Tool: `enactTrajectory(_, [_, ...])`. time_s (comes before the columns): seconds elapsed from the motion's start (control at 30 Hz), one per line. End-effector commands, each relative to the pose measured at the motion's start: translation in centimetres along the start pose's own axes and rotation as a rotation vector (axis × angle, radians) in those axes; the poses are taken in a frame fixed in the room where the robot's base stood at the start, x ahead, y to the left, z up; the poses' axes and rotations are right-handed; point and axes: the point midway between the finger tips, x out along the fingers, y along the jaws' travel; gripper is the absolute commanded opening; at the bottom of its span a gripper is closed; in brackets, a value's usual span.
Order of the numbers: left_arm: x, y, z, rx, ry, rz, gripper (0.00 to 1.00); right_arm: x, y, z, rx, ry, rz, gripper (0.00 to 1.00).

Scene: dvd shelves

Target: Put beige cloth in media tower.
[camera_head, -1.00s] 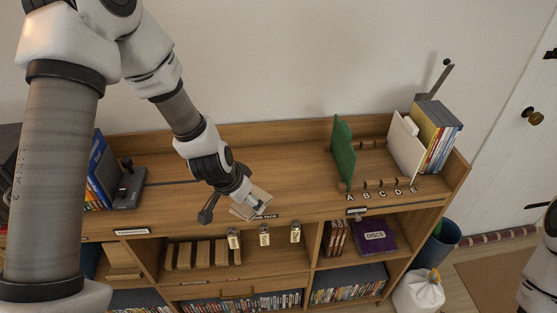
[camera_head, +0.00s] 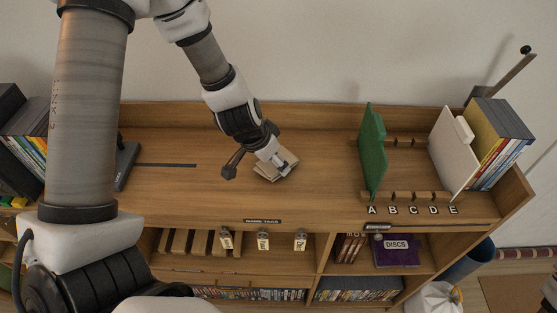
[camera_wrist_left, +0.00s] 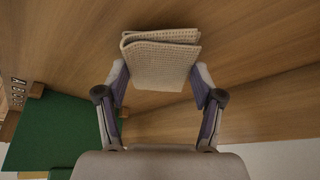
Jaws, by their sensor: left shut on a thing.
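A folded beige cloth (camera_head: 287,168) with a waffle weave is over the top of the wooden shelf unit, behind the NAME TAGS label. My left gripper (camera_head: 275,162) is shut on it. In the left wrist view the cloth (camera_wrist_left: 160,60) sits between the two fingers of my left gripper (camera_wrist_left: 160,88), one at each side. I cannot tell for sure whether the cloth touches the wood or is slightly above it. My right gripper is not in view. I cannot make out which thing is the media tower.
A green panel (camera_head: 372,150) stands in a slotted rack marked A to E, with a white panel (camera_head: 450,150) and several cases (camera_head: 495,145) to its right. Dark binders stand at far left. Below are cubbies with disc cases and a purple DISCS box (camera_head: 398,252).

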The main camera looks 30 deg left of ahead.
Motion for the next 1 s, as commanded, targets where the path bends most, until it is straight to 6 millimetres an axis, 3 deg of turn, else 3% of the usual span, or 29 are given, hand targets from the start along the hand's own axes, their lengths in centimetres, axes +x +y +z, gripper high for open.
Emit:
enactTrajectory(0.03, [0.8,0.0,0.4,0.001,0.002,-0.001,0.39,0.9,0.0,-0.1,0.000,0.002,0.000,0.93])
enactTrajectory(0.1, [0.4,0.0,0.2,0.002,0.002,-0.002,0.35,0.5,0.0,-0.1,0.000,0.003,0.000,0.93])
enactTrajectory(0.47, [1.0,0.0,0.5,0.002,0.002,-0.002,0.35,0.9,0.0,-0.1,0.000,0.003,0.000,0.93])
enactTrajectory(0.5, [0.9,0.0,0.4,0.002,0.002,-0.002,0.78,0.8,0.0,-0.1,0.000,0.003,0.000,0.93])
enactTrajectory(0.53, [0.9,0.0,0.4,0.002,0.002,-0.002,0.88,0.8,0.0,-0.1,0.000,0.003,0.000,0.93])
enactTrajectory(0.57, [0.9,0.0,0.4,0.002,0.002,-0.002,0.92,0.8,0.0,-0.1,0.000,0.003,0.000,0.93])
enactTrajectory(0.87, [0.8,0.0,0.4,0.002,0.002,-0.001,0.92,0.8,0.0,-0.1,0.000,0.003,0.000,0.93])
enactTrajectory(1.0, [-0.5,0.0,0.0,0.001,0.002,-0.001,0.92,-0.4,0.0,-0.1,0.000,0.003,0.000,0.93])
